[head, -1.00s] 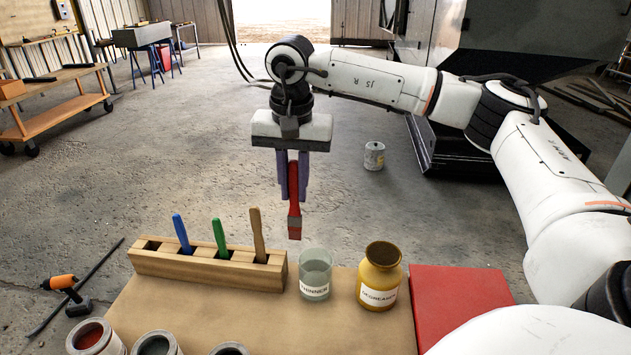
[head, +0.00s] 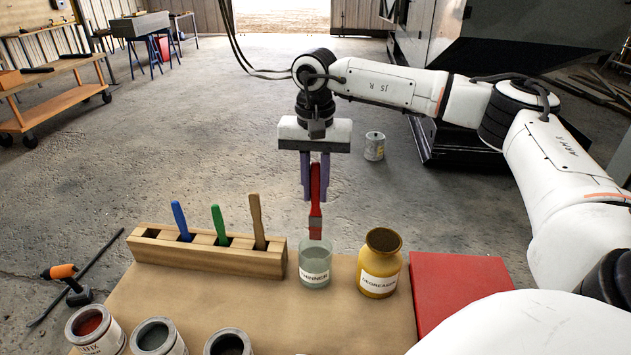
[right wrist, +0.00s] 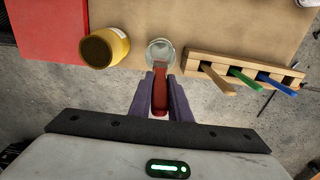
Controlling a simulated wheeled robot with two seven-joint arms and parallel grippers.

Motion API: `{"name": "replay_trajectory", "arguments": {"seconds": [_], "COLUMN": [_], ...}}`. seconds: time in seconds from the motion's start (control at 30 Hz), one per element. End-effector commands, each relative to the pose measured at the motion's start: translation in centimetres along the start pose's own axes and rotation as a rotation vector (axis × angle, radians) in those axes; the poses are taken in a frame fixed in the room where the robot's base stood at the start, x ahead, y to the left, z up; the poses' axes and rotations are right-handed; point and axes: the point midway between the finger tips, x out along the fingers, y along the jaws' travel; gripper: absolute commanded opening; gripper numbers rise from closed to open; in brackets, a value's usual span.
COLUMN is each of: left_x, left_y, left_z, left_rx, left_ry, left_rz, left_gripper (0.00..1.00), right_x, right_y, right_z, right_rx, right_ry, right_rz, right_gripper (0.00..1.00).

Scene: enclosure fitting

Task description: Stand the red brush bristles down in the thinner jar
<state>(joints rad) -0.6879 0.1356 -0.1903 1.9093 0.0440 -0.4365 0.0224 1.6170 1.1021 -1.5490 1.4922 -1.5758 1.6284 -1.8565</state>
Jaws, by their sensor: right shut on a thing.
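The red brush (head: 315,205) hangs upright, bristles down, in my right gripper (head: 320,195), which is shut on its handle. Its bristle end is just above or at the mouth of the thinner jar (head: 314,270), a clear glass with a white label; I cannot tell whether it has passed the rim. In the right wrist view the red brush (right wrist: 160,92) lies between the fingers of my right gripper (right wrist: 160,98), and the glass thinner jar (right wrist: 159,50) shows just beyond it. My left gripper is not in view.
A yellow degreaser jar (head: 380,265) stands right of the thinner jar, beside a red panel (head: 455,290). A wooden rack (head: 205,255) at left holds blue, green and tan brushes. Open paint cans (head: 160,338) stand at the front. A dark rod and an orange-handled tool lie left.

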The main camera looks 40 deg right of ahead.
Motion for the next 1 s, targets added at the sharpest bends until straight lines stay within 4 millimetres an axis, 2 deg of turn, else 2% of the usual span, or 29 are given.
{"name": "replay_trajectory", "arguments": {"seconds": [0.03, 0.13, 1.0], "left_x": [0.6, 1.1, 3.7], "left_y": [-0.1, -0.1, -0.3], "left_z": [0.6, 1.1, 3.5], "left_rx": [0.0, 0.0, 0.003], "left_ry": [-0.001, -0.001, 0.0], "left_rz": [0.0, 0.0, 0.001], "left_gripper": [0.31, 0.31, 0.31], "right_x": [0.9, 1.7, 8.3], "right_y": [0.0, 0.0, 0.0], "right_z": [0.0, 0.0, 0.2], "right_rx": [0.0, 0.001, -0.001], "right_ry": [0.0, 0.0, -0.001], "right_rz": [0.0, 0.001, 0.001], "right_gripper": [0.0, 0.0, 0.0]}}
